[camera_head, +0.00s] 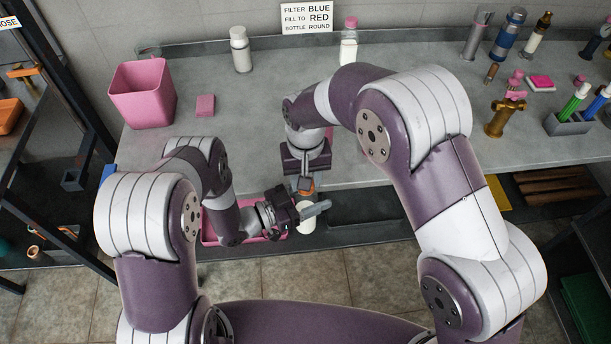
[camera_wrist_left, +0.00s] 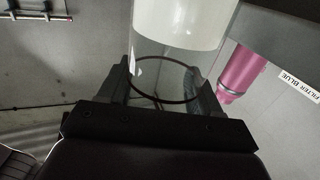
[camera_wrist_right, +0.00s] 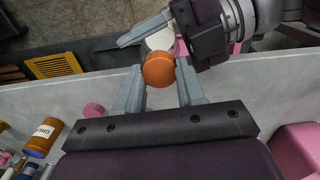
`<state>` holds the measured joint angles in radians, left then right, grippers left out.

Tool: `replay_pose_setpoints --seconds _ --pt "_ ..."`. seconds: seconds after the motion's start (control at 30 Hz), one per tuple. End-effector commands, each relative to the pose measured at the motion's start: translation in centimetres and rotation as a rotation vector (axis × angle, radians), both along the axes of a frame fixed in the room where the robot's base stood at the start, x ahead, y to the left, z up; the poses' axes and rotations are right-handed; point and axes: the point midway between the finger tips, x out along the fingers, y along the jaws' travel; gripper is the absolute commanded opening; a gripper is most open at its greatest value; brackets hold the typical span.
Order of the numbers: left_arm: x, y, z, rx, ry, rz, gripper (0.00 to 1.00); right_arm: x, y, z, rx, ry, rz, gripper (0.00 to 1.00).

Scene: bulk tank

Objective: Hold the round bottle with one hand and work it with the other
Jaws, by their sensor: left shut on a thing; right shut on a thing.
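The round bottle (camera_head: 306,222), clear with white contents, is in my left gripper (camera_head: 305,208) at the bench's front edge. In the left wrist view, the fingers stand on both sides of the bottle (camera_wrist_left: 185,22). My right gripper (camera_head: 303,182) comes down from above and is shut on an orange cap (camera_head: 305,185). In the right wrist view, the cap (camera_wrist_right: 158,69) sits between the fingertips, with white of the bottle (camera_wrist_right: 160,39) beyond it. Whether the cap still touches the bottle's neck cannot be told, as the fingers hide the neck.
A pink bin (camera_head: 142,92), a pink block (camera_head: 205,105), a white bottle (camera_head: 241,50) and a pink-capped bottle (camera_head: 349,42) stand on the bench (camera_head: 240,120). A wall sign (camera_head: 307,18) hangs behind. A brass fitting (camera_head: 503,117) and marker rack (camera_head: 570,122) stand right.

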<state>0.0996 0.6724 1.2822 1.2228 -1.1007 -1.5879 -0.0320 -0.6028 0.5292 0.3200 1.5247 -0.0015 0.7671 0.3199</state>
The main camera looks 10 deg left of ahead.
Motion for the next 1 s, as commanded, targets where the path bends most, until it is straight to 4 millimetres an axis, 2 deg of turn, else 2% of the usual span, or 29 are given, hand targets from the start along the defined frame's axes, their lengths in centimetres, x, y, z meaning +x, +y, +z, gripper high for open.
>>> replay_pose_setpoints --seconds 0.4,0.5,0.6,0.7,0.77,1.0 --pt "0.03 0.02 0.0 0.0 0.0 0.001 0.0 -0.04 -0.11 -0.02 0.003 -0.001 -1.714 0.11" --pt "0.02 0.01 0.0 0.001 0.001 0.001 0.0 -0.08 -0.1 -0.03 0.004 0.0 -2.098 0.11" --pt "0.01 0.01 -0.01 0.001 0.001 0.001 0.0 -0.11 -0.09 -0.06 0.004 0.0 -2.393 0.11" --pt "0.01 0.01 -0.01 0.001 0.001 0.0 0.0 -0.11 -0.07 -0.06 0.004 0.001 -2.576 0.11" --pt "0.0 0.0 -0.02 0.001 0.001 0.0 0.0 -0.11 -0.07 -0.06 0.004 0.001 -2.634 0.11" --pt "-0.01 0.0 -0.03 0.001 0.001 0.0 0.0 -0.1 -0.07 -0.06 0.005 0.001 -2.666 0.11"
